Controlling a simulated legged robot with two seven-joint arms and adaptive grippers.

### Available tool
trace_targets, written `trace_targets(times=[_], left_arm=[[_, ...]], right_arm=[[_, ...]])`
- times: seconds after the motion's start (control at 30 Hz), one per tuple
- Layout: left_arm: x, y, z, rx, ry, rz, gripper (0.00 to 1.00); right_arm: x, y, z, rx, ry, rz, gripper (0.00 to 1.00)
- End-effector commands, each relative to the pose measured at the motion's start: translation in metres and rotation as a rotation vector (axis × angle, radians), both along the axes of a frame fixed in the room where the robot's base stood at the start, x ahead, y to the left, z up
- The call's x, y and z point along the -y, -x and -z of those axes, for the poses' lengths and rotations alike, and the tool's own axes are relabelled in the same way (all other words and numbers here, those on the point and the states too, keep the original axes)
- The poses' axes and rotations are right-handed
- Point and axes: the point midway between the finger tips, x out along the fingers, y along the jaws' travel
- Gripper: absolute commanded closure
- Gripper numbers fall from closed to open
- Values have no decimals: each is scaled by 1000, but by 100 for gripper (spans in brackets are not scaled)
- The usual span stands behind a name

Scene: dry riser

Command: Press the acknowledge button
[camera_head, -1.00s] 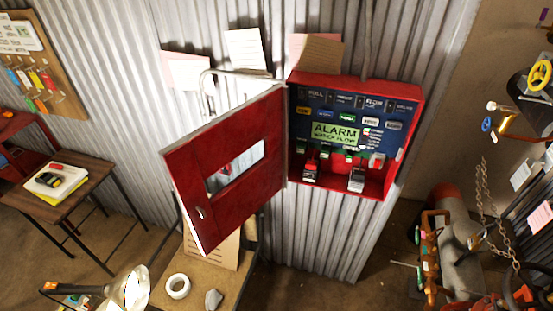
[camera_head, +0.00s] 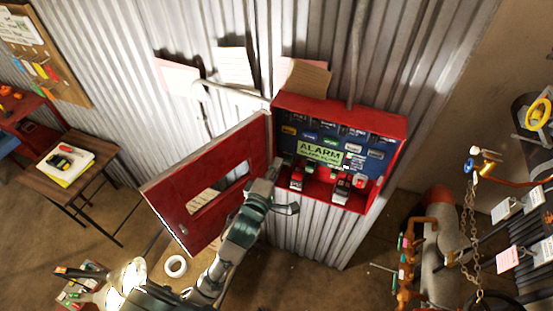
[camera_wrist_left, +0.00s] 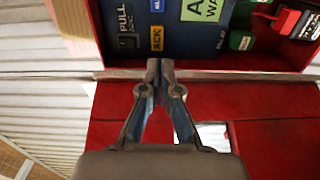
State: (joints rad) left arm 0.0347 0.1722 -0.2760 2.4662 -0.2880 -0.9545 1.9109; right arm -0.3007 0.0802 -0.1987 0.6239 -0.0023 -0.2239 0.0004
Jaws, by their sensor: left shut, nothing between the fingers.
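The red alarm box (camera_head: 395,150) is mounted on the corrugated wall, its door (camera_head: 165,190) swung open to the left. Inside is a dark blue panel (camera_head: 345,133) with a green ALARM display (camera_head: 318,152). The yellow-orange ACK button (camera_head: 289,131) sits at the panel's upper left; it also shows in the left wrist view (camera_wrist_left: 156,38), lettered ACK. My left gripper (camera_head: 275,165) is at the box's left side, near the door hinge. In the left wrist view its closed fingertips (camera_wrist_left: 160,66) are empty and appear just below the ACK button. I cannot tell the remaining gap.
Several red and grey switches or plugs (camera_head: 342,188) line the bottom of the box. Papers (camera_head: 302,76) are stuck on the wall above. A lit lamp (camera_head: 127,280) and a tape roll (camera_head: 175,266) are below left. Pipes and a chain (camera_head: 468,225) stand at right.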

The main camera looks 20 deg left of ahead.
Motion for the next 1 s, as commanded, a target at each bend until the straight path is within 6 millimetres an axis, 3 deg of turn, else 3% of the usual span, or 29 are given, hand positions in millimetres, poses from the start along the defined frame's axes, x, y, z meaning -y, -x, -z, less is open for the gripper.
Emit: trace_targets(times=[0.17,0.7,1.0], left_arm=[[-5,-9,-5,10,17,-1,100],[8,-88,-6,9,11,-1,100],[2,-103,-5,9,13,-1,100]], right_arm=[[-3,1,-1,1,3,0,60],[0,1,0,1,-1,0,60],[0,0,0,1,0,1,60]])
